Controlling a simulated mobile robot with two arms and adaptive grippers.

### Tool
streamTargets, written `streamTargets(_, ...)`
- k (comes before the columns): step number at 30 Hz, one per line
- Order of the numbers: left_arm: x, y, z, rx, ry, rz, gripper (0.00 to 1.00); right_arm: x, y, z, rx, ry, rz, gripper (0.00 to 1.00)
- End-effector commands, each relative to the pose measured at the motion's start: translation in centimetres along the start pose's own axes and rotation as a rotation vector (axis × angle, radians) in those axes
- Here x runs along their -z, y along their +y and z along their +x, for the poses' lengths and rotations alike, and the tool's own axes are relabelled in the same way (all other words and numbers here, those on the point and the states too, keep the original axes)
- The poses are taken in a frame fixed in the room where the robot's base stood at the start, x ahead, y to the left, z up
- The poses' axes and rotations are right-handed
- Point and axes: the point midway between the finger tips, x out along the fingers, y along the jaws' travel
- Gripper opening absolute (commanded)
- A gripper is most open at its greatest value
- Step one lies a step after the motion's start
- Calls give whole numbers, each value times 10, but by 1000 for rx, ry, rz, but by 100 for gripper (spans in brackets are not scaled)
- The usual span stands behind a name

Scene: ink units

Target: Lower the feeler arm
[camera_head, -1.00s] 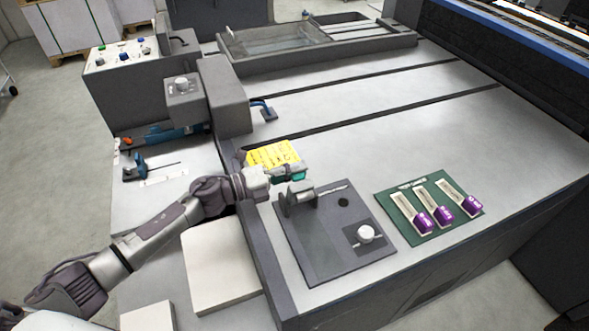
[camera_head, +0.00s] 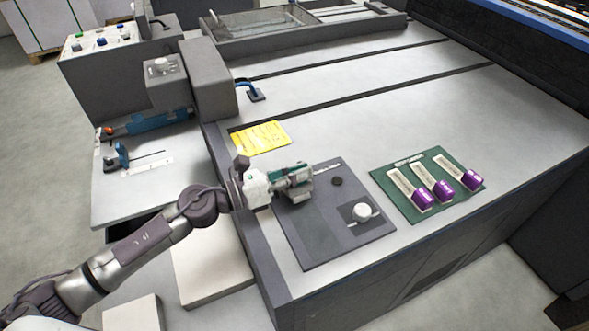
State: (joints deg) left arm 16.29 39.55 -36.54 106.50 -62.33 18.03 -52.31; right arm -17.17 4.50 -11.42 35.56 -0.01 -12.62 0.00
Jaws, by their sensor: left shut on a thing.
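A dark square plate (camera_head: 319,236) lies on the light machine bed near its front left edge. It carries a small grey mechanism, which I take to be the feeler arm (camera_head: 302,195), a dark round spot and a white knob (camera_head: 361,212). My left gripper (camera_head: 305,177), with green-grey fingers, reaches in from the left over the plate's far left part. It is shut on the feeler arm and hides most of it. Whether the arm is raised or lowered I cannot tell. My right gripper is not in view.
A green board (camera_head: 405,203) with several purple-ended strips lies right of the plate. A yellow card (camera_head: 259,138) lies behind my gripper. A grey housing (camera_head: 206,85) stands at the far left. The bed behind the plate is mostly clear.

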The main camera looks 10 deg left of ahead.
Motion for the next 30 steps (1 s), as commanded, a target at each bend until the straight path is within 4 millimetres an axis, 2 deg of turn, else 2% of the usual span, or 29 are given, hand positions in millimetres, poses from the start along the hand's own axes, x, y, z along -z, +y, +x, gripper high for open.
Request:
streamTargets(1, 8, 0, 0, 0, 1, 43, 0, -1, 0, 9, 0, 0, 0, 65)
streamTargets(3, 13, -2, 0, 1, 2, 103, 0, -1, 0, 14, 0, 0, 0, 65)
streamTargets(12, 28, -7, 0, -1, 2, 305, 0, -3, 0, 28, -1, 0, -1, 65)
streamTargets(30, 40, -10, 0, 4, 9, 286, 0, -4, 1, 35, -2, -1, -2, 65)
